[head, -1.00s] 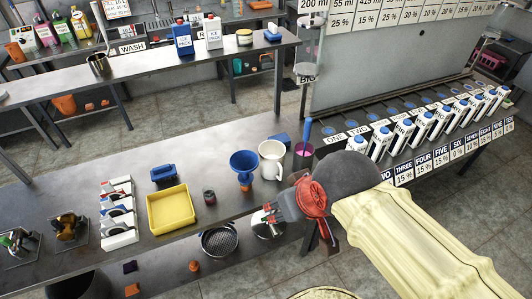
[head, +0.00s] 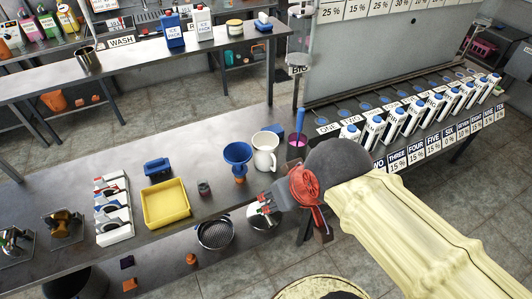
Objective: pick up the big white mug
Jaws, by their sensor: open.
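The big white mug (head: 265,151) stands upright on the grey metal counter, between a blue funnel and a magenta cup. Its handle side faces toward my gripper. My gripper (head: 258,208) is open and empty, at the counter's front edge, below and in front of the mug in the picture. Its fingers point left and do not touch the mug. My grey wrist and cream-covered arm reach in from the right.
The blue funnel (head: 237,154) stands close left of the mug. The magenta cup (head: 297,147) with a blue-handled tool is close right. A yellow tray (head: 166,204) and small dark jar (head: 204,188) lie farther left. Labelled white cartons (head: 372,131) line the right counter.

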